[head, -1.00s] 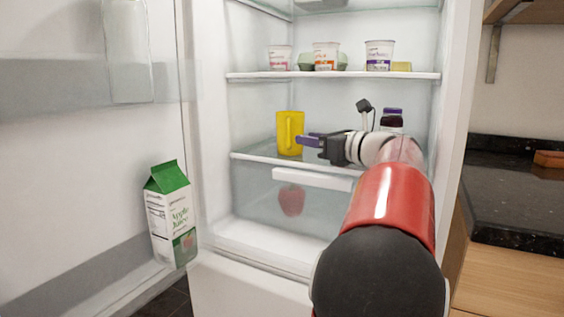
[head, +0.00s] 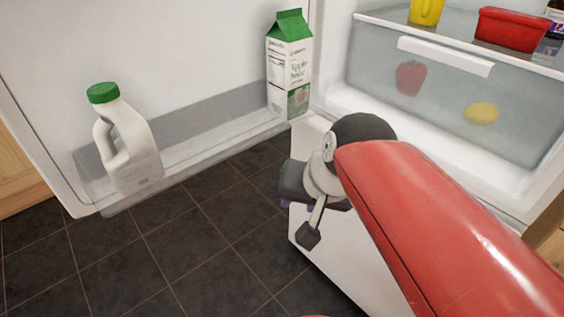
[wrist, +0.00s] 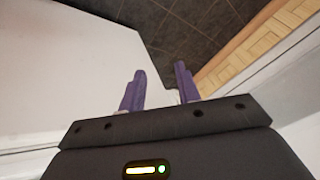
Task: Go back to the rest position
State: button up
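My gripper (wrist: 162,85) shows in the wrist view with its two purple fingers spread apart and nothing between them. In the head view my wrist hangs in front of the fridge's lower front, outside the shelves, and the fingers are mostly hidden behind it. The red arm link runs in from the lower right. The open fridge (head: 345,268) stands behind the arm, and its door (head: 180,45) is swung wide to the left.
The door shelf holds a milk jug (head: 128,150) and an apple juice carton (head: 289,65). A yellow mug (head: 427,10) and a red container (head: 512,30) sit on the shelf above the drawer (head: 445,105). Dark tiled floor (head: 190,245) is clear at lower left.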

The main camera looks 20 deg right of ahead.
jog(key=s+f+n, duration=0.1)
jog(key=n, duration=0.1)
jog(key=s+f+n+h, duration=0.1)
jog(key=s+f+n, duration=0.1)
jog(key=shift+n, duration=0.3)
